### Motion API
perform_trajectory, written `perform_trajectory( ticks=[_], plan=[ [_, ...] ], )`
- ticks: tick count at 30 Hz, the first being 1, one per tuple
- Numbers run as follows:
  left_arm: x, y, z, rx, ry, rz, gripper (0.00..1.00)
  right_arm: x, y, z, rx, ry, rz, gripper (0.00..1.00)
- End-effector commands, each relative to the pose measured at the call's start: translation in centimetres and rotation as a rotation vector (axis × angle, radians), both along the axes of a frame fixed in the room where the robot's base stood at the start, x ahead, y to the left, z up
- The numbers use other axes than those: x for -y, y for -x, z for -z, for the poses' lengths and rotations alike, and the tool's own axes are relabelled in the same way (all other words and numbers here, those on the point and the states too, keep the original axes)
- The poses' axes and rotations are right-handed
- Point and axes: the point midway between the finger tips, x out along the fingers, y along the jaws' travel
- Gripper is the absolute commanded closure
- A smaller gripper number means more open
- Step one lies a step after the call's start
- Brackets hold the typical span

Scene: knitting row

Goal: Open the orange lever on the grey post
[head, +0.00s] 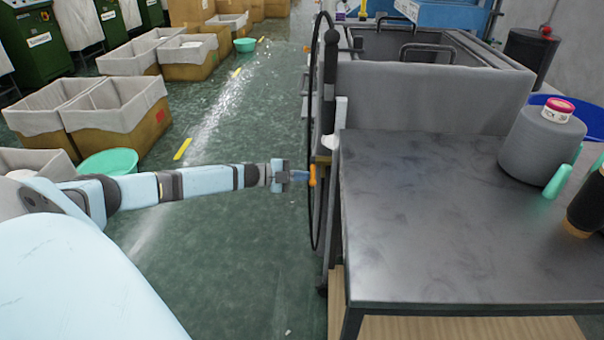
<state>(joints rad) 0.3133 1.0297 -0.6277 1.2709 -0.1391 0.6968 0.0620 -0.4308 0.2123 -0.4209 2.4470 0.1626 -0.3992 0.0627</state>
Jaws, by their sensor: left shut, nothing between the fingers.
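The orange lever (312,175) shows as a small orange piece beside the left edge of the dark metal table, next to the dark grey post (331,80). My left arm reaches in from the left, and my left gripper (303,176) is at the lever, with its fingers shut and nothing between them. The fingertips look touching or very close to the lever; I cannot tell which. The lever's far side and its joint to the post are partly hidden. My right gripper is not in view.
The metal table (430,220) fills the right side, with a grey yarn cone (540,145) on it. A black hose (311,120) hangs beside the post. Lined bins (115,115) and a green basin (108,162) stand on the left. The floor between is clear.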

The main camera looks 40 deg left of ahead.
Motion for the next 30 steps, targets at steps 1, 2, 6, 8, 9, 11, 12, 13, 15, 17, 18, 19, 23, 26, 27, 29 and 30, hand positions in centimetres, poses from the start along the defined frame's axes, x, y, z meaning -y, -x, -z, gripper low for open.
perform_trajectory(
  ticks=[1,2,6,8,9,11,12,13,15,17,18,19,23,26,27,29,30],
  plan=[
    [0.0,0.0,0.3,0.014,-0.012,0.0,1.0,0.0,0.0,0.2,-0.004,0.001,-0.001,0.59],
    [0.0,0.0,0.4,0.023,-0.02,0.0,1.0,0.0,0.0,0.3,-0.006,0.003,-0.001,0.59],
    [-0.1,-0.2,0.5,0.065,-0.054,0.001,1.0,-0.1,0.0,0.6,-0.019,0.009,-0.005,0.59],
    [-0.2,-0.2,0.6,0.08,-0.067,0.001,1.0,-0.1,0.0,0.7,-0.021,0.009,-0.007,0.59],
    [-0.2,-0.3,0.6,0.09,-0.075,0.001,1.0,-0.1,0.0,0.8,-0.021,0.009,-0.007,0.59],
    [-0.2,-0.3,0.6,0.104,-0.086,0.0,1.0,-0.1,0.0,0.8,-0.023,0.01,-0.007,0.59],
    [-0.2,-0.4,0.7,0.112,-0.095,0.001,1.0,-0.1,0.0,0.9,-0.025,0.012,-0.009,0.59],
    [-0.2,-0.4,0.7,0.119,-0.1,0.001,1.0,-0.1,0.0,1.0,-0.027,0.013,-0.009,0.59],
    [-0.3,-0.4,0.8,0.132,-0.111,0.001,1.0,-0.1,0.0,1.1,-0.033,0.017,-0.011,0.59],
    [-0.3,-0.5,0.8,0.143,-0.121,0.0,1.0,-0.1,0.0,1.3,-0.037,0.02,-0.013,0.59],
    [-0.4,-0.5,0.9,0.15,-0.127,0.0,1.0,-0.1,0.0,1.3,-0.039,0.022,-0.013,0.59],
    [-0.4,-0.5,0.9,0.155,-0.131,0.0,1.0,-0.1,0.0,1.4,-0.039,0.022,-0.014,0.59],
    [-0.5,-0.6,1.0,0.177,-0.151,0.001,1.0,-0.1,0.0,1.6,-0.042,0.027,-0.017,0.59],
    [-0.5,-0.6,1.1,0.192,-0.164,0.001,1.0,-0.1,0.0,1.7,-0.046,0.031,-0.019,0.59],
    [-0.5,-0.7,1.1,0.199,-0.169,0.0,1.0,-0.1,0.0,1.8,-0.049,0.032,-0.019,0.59],
    [-0.5,-0.7,1.1,0.208,-0.174,0.001,1.0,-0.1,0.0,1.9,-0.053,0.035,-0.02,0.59],
    [-0.6,-0.7,1.1,0.213,-0.179,0.001,1.0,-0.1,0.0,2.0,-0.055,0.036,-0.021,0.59]
  ],
)
